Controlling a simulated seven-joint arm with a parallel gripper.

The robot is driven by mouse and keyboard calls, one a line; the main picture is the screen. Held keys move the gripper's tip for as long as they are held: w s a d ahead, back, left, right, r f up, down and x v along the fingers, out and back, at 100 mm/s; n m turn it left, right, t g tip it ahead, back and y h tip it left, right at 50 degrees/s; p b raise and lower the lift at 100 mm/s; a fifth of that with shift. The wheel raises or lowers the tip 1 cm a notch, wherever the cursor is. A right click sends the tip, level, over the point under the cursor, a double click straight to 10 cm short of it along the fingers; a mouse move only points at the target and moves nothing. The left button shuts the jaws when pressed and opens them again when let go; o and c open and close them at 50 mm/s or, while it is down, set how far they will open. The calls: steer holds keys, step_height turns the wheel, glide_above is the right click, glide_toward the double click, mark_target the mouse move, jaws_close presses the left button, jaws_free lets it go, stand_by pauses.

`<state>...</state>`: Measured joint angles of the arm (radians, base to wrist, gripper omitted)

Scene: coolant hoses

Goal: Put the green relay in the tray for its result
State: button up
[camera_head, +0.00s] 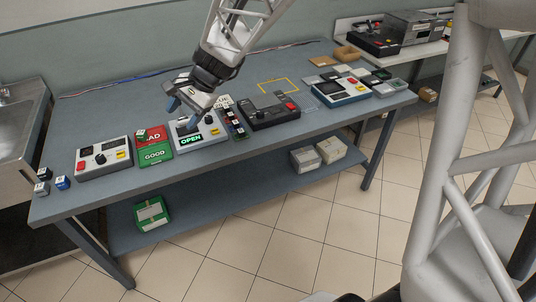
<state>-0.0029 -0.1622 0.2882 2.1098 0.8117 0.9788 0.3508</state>
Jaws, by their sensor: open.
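A small relay (140,134), dark and green-sided with a pale top, sits on the left part of the red tray (160,135), whose lettering ends in "AD". The green tray (155,154) marked "GOOD" lies directly in front of it and looks empty. To the right is a grey tester (209,134) with a lit green "OPEN" display (190,140). My gripper (180,113) is open and empty, with blue fingertips above the back left of the tester, apart from the relay. The tester's socket is partly hidden by my gripper.
Three small relays, black (44,174), pale (41,188) and blue (62,182), stand at the bench's left end. A grey box with a red button (103,157), a dark device (270,112) and another tester (341,91) line the bench (240,165). A yellow outline (279,85) encloses bare surface.

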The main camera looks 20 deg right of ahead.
steer(key=s+d+r+n+h, duration=0.1)
steer(key=s+d+n+h, duration=0.1)
steer(key=s, duration=0.7)
steer(key=s+d+r+n+t+h, duration=0.1)
steer(key=s+d+n+h, duration=0.2)
steer(key=s, duration=0.6)
steer(key=s+d+r+n+h, duration=0.2)
steer(key=s+d+n, duration=0.2)
steer(key=s, duration=0.5)
steer(key=shift+s+d+t+h, duration=0.3)
steer(key=shift+s+d, duration=0.1)
steer(key=shift+d, duration=0.7)
